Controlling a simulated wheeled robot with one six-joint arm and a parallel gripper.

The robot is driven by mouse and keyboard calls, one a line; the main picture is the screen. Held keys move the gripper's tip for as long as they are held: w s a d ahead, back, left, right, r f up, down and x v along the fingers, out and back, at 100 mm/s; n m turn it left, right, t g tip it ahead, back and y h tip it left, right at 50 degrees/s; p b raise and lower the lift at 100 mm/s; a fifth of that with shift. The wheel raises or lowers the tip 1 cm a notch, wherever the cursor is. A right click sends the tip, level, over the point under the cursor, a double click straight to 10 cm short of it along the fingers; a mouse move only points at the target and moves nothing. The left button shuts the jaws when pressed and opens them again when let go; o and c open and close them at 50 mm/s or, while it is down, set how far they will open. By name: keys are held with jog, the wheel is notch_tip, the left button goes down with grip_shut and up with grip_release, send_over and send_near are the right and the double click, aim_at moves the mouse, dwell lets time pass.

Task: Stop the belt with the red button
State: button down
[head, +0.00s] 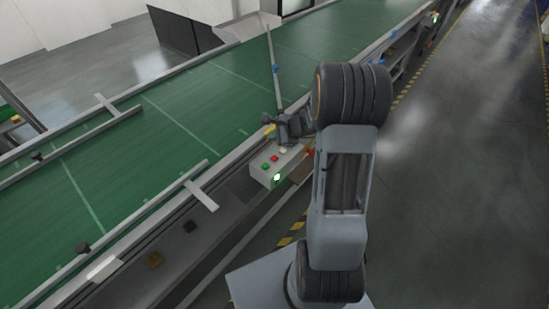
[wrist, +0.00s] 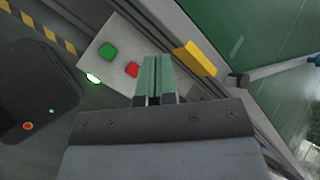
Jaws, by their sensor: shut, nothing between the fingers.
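The red button (head: 275,158) sits on a pale control box (head: 262,171) at the near side of the belt, with a green button (head: 265,166) beside it. In the wrist view the red button (wrist: 132,69) lies just left of my gripper's fingertips (wrist: 155,62), and the green button (wrist: 108,51) is further left. My gripper is shut and empty, above the box. I cannot tell whether it touches the box. The green belt (head: 150,130) runs diagonally across the head view. A lit indicator (head: 277,177) glows on the box's near end.
A yellow block-like part (wrist: 195,58) is right of the fingers in the wrist view. Metal side rails (head: 200,190) and a thin upright rod (head: 273,65) stand near the box. Open floor (head: 455,150) lies to the right, with yellow-black striped tape along the conveyor.

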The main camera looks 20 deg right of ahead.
jog(key=b, duration=0.5)
send_over(274, 158)
notch_tip(274, 158, down, 8)
jog(key=shift+s+r, duration=0.15)
jog(key=shift+r, duration=0.1)
jog(key=shift+f+b, duration=0.5)
jog(key=shift+b, duration=0.25)
jog(key=shift+f+b, duration=0.85)
jog(key=shift+b, duration=0.25)
dwell(1.6)
jog(key=shift+r, duration=0.1)
dwell(0.4)
jog(key=shift+r+p, duration=0.5)
jog(key=shift+r, duration=0.25)
jog(key=shift+r, duration=0.15)
jog(key=shift+r+p, duration=1.75)
jog(key=shift+r, duration=0.6)
